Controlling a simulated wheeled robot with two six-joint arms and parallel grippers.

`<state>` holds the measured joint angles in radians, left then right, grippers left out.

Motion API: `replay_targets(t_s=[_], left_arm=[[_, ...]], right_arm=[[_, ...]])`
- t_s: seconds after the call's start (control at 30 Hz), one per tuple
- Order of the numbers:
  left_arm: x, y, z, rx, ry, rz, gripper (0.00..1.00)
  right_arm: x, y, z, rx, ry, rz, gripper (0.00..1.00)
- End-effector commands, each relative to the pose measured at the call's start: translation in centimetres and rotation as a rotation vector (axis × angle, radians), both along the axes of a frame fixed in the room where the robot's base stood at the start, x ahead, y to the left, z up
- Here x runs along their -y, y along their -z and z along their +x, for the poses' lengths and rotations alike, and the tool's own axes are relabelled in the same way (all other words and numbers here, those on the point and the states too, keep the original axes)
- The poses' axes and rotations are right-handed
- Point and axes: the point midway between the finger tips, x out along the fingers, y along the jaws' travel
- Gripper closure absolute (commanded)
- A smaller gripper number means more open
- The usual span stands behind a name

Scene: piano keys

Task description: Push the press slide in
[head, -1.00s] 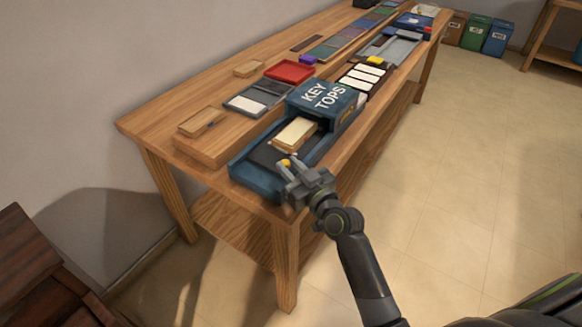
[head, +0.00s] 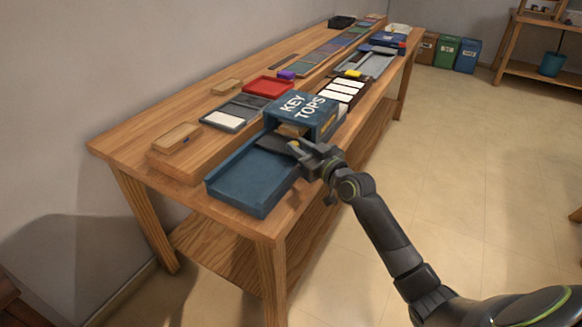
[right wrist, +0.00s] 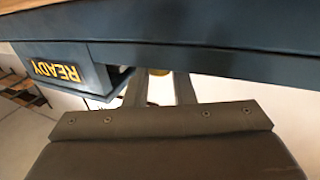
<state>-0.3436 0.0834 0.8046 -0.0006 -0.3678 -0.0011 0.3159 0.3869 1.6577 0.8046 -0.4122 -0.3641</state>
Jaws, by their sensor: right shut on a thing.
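The blue press labelled KEY TOPS (head: 318,97) stands on the near bench edge, with its open blue bed (head: 243,185) extending toward the front left. The dark slide (head: 272,143) is mostly inside the press mouth. A wooden key piece (head: 291,130) on it shows only partly under the housing. A READY sign (right wrist: 55,70) shows on the press there. My left gripper is not in view.
Behind the press lie a grey tray (head: 235,112), a red tray (head: 269,86) and a wooden block (head: 177,137). White key tops (head: 344,91) sit further along the bench (head: 130,146). The floor to the right is clear.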

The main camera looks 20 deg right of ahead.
Motion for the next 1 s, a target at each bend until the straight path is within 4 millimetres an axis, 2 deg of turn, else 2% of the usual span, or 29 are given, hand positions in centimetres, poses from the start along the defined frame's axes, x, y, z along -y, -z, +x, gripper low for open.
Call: replay_targets(t_s=[0.13,0.43,0.47,0.6,0.63,1.0], left_arm=[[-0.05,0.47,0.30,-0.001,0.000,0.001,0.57],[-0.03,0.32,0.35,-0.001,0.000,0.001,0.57],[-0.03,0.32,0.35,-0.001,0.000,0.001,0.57],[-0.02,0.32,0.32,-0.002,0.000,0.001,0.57],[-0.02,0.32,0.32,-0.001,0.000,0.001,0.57],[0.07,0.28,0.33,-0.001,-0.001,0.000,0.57]], right_arm=[[0.85,0.25,0.54,-0.005,0.003,-0.001,1.00],[0.97,-0.03,0.62,-0.002,0.004,-0.003,1.00],[0.97,-0.04,0.62,-0.002,0.004,-0.004,0.76],[0.92,-0.05,0.61,-0.001,0.004,-0.002,0.57],[0.91,-0.05,0.61,-0.001,0.003,-0.002,0.55],[1.00,-0.03,0.03,-0.002,0.002,-0.001,0.55]])
